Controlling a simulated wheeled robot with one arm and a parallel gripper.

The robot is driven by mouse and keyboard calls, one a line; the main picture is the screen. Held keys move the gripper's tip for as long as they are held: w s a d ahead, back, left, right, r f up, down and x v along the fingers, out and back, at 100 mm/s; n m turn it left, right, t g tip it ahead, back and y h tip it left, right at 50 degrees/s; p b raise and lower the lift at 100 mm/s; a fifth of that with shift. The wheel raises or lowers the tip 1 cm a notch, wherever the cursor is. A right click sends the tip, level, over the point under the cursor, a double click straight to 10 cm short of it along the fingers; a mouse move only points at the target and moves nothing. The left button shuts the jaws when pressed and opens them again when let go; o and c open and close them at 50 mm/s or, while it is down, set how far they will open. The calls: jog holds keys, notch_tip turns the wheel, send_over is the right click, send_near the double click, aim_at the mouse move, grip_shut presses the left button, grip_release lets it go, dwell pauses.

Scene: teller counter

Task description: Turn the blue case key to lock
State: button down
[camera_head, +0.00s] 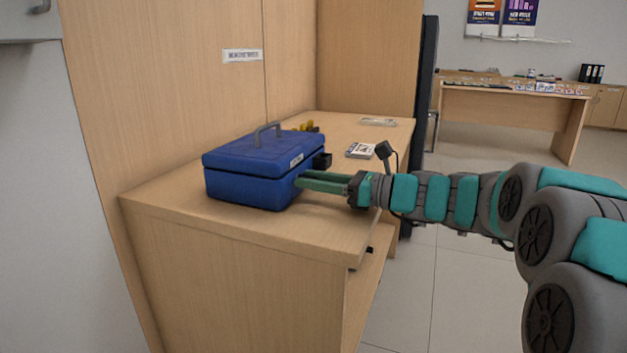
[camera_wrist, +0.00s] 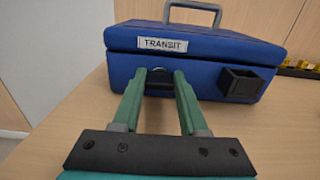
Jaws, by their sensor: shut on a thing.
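The blue case (camera_head: 245,172) stands on the wooden counter with its lid down and its grey handle (camera_head: 266,130) on top. In the wrist view the case (camera_wrist: 120,70) faces me, with a "TRANSIT" label (camera_wrist: 162,44) on the lid. My gripper (camera_head: 300,180) reaches the case front from the right. In the wrist view its green fingers (camera_wrist: 161,80) point at a dark lock area (camera_wrist: 160,90) below the label. They are shut on the key there, which is mostly hidden between the fingertips. Its turn angle cannot be told.
On the counter (camera_head: 350,215) lie a white card-like item (camera_head: 361,150), a flat tray (camera_head: 378,122) and yellow items (camera_head: 308,127) behind the case. A wooden panel rises close behind the case.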

jog(key=shift+n, duration=0.3)
jog(key=shift+a+n+p, duration=0.1)
jog(key=shift+n+p, duration=0.2)
jog(key=shift+n, duration=0.2)
jog(key=shift+s+f+n+b, duration=0.15)
jog(key=shift+n+b, duration=0.25)
jog(key=shift+n, duration=0.7)
jog(key=n+b, duration=0.3)
jog(key=n, duration=0.1)
jog(key=shift+n, duration=0.7)
jog(key=shift+c, duration=2.2)
grip_release()
